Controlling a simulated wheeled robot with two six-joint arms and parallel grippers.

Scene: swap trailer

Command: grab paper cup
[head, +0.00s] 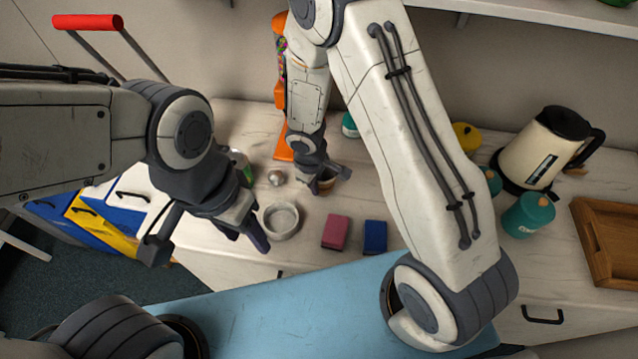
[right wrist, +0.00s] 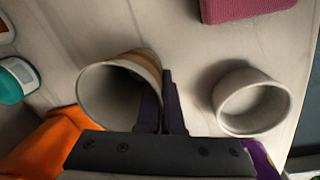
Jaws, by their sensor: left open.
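The paper cup (right wrist: 95,90), tan-banded outside with a pale inside, stands out at the left centre of the right wrist view, its mouth facing the camera. It also shows small under my right gripper in the head view (head: 326,184). My right gripper (right wrist: 163,105) has its two dark fingers close together at the cup's right wall, one in front of the mouth and one outside it. It appears shut on that wall. I cannot tell whether the cup touches the counter. My left gripper (head: 208,247) is open and empty, left of the grey bowl.
A grey bowl (head: 281,234), a pink block (head: 336,232) and a blue block (head: 375,237) lie near the counter's front edge. An orange dispenser (head: 282,149) stands behind. A cream kettle (head: 543,152), teal canister (head: 528,216) and wooden tray (head: 604,245) are at right.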

